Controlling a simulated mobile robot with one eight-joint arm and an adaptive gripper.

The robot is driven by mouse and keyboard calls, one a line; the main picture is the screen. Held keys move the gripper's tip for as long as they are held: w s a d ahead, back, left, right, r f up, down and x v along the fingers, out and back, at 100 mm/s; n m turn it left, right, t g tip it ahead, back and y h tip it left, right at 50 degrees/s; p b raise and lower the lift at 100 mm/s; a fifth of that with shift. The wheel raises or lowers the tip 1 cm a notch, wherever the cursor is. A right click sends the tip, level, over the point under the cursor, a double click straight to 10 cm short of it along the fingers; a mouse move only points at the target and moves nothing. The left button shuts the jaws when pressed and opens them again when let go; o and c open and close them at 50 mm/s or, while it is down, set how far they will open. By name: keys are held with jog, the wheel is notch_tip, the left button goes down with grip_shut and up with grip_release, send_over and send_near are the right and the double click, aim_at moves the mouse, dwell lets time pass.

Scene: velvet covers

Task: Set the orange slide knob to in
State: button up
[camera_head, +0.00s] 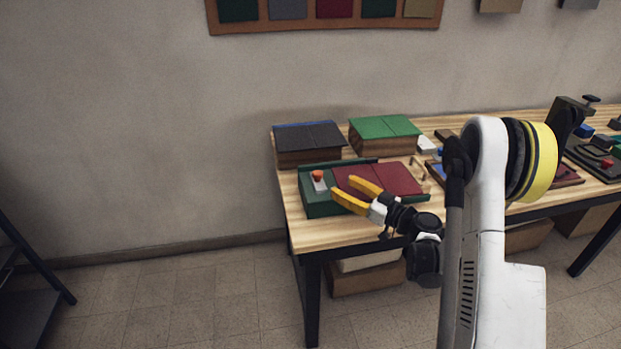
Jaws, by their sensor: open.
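The orange slide knob (318,175) sits on a small pale plate at the left end of a green box-like fixture (322,204) on the table. Dark red panels (397,179) cover the rest of the fixture's top. My gripper (341,189) has two yellow fingers, spread open and empty, pointing left toward the knob. It is a little right of and nearer than the knob, over the front of the fixture. In this view the fingers look apart from the knob; the exact height gap I cannot tell. The fingers hide part of the fixture's front and red panels.
Behind the fixture stand a wooden block with a dark cover (310,137) and one with a green cover (385,127). Small pegs and tools lie to the right, partly behind my arm. The wooden table's (293,222) left edge is close to the fixture.

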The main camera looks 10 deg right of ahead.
aim_at(322, 176)
jog(key=shift+w+f, duration=0.1)
jog(key=shift+f, duration=0.15)
jog(key=b+x, duration=0.3)
jog(key=x, duration=0.6)
jog(key=shift+w+a, duration=0.15)
jog(key=shift+w, duration=0.05)
jog(key=shift+w+a+r, duration=0.1)
jog(key=shift+w+a, duration=0.15)
jog(key=shift+w, duration=0.2)
grip_shut()
jog(key=shift+d, duration=0.1)
